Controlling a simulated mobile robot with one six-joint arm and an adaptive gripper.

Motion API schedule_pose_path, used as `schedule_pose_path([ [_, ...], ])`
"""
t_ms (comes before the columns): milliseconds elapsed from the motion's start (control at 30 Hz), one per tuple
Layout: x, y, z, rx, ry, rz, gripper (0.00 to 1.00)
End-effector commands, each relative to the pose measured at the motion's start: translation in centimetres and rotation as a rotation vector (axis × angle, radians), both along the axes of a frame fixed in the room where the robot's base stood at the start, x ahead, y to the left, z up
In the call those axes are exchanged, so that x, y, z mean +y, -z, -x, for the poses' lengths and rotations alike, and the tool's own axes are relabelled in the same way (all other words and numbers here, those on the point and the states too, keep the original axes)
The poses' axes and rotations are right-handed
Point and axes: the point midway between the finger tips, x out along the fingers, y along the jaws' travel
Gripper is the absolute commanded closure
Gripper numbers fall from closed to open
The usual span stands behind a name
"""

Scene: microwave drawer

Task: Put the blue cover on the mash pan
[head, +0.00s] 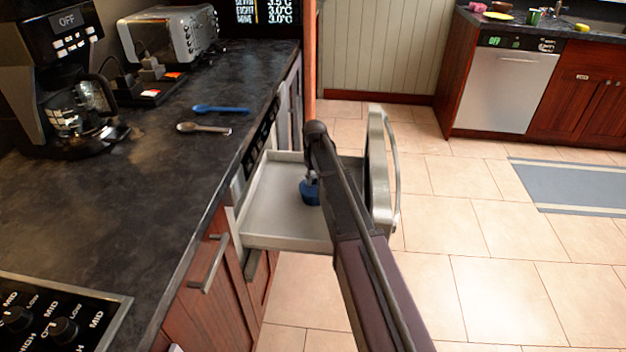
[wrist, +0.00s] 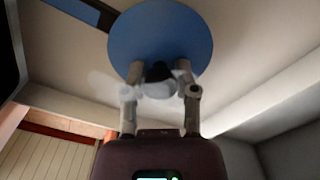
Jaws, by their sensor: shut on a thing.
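The blue cover (wrist: 160,30) is a round flat disc with a dark knob in the middle, seen in the wrist view. My gripper (wrist: 160,75) is shut on that knob, one finger on each side. In the head view a blue part (head: 310,193), probably the cover, shows beside my arm, over or in the open drawer (head: 270,205). A blue and dark strip (wrist: 82,12) sticks out past the cover at its upper left; it may be the mash pan's handle. The pan's body cannot be made out, and I cannot tell whether the cover touches it.
The microwave drawer is pulled out from the counter, its silver front (head: 379,170) to the right. On the counter (head: 140,190) lie a blue spoon (head: 221,109) and a grey spoon (head: 204,128), near a coffee maker (head: 60,80) and a toaster (head: 170,33).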

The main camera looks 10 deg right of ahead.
Motion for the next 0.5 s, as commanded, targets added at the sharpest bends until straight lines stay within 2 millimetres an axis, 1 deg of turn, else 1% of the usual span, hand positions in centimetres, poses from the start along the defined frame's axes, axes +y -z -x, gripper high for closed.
schedule_pose_path([
  [267,0.02,0.0,0.0,0.0,0.0,0.0,0.94],
  [300,0.02,0.0,0.0,0.0,0.0,0.0,0.59],
  [367,0.03,0.0,0.0,0.0,0.0,0.0,0.41],
  [400,0.03,0.0,0.0,0.0,0.0,0.0,0.29],
  [433,0.03,0.0,0.0,0.0,0.0,0.0,0.22],
  [500,0.03,0.0,0.0,0.0,0.0,0.0,0.22],
])
